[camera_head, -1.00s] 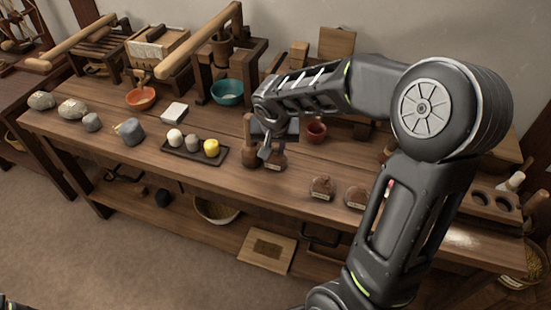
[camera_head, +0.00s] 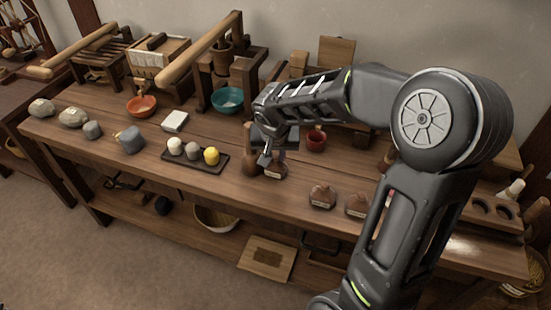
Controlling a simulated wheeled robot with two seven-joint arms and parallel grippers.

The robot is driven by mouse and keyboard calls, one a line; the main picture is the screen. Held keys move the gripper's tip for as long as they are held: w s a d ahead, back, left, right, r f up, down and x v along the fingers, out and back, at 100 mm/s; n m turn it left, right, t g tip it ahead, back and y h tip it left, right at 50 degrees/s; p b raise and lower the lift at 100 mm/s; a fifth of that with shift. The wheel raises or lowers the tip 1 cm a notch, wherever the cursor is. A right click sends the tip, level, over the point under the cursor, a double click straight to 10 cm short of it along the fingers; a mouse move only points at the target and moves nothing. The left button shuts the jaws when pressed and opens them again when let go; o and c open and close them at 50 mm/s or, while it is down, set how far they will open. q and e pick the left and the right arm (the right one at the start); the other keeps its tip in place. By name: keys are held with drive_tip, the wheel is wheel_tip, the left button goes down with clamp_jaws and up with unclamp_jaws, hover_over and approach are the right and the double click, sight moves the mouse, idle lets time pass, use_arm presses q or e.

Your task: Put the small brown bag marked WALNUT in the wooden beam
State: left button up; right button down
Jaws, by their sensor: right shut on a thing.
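My right gripper (camera_head: 267,157) reaches down over the middle of the table and is shut on a small brown bag (camera_head: 276,171) with a pale label. The label is too small to read, and I cannot tell whether the bag is clear of the table. Two similar labelled brown bags (camera_head: 322,196) (camera_head: 357,204) stand to its right, their marks also unreadable. A wooden beam (camera_head: 508,221) with round hollows lies at the table's right end, partly hidden by my right arm. My left gripper is not in view.
A brown wooden bottle-shaped thing (camera_head: 250,160) stands close left of the gripper. A dark tray (camera_head: 214,168) with three small lumps is further left. A red cup (camera_head: 316,141) and a teal bowl (camera_head: 228,100) are behind. The table front before the bags is clear.

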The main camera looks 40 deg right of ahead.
sight(275, 158)
wheel_tip(275, 158, up, 10)
drive_tip(key=p, duration=0.1)
drive_tip(key=shift+f, duration=0.1)
idle(0.7)
